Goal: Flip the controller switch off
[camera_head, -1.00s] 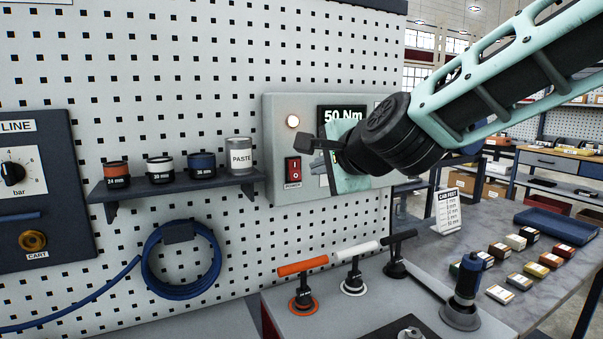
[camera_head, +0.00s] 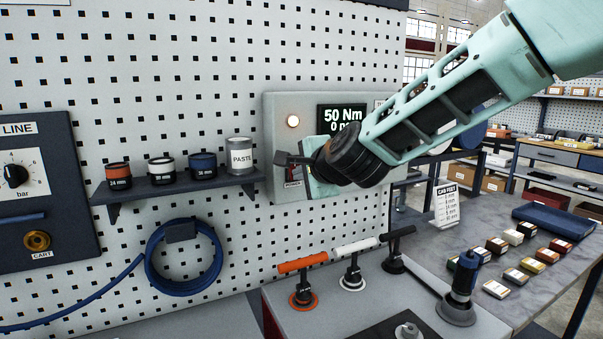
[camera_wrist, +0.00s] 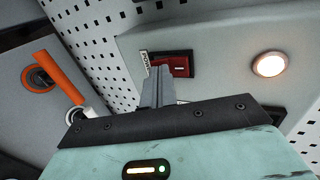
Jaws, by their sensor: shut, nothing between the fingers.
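The controller (camera_head: 276,106) is a light grey box on the pegboard, with a lit round lamp (camera_head: 293,121) and a display (camera_head: 341,118) reading 50 Nm. Its red power switch in a black frame shows in the wrist view (camera_wrist: 182,66); in the head view my fingers mostly cover it. My gripper (camera_head: 281,159) is shut and empty, with its fingertips in front of the switch. In the wrist view the fingertips (camera_wrist: 160,72) overlap the switch's label end. I cannot tell whether they touch. The lamp also glows in the wrist view (camera_wrist: 269,65).
A shelf (camera_head: 180,188) with several small jars sits left of the controller. Below stands a grey cart top (camera_head: 330,318) with orange, white and black T-handled tools. A blue hose (camera_head: 152,262) hangs at lower left. A bench (camera_head: 470,220) with small boxes is at right.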

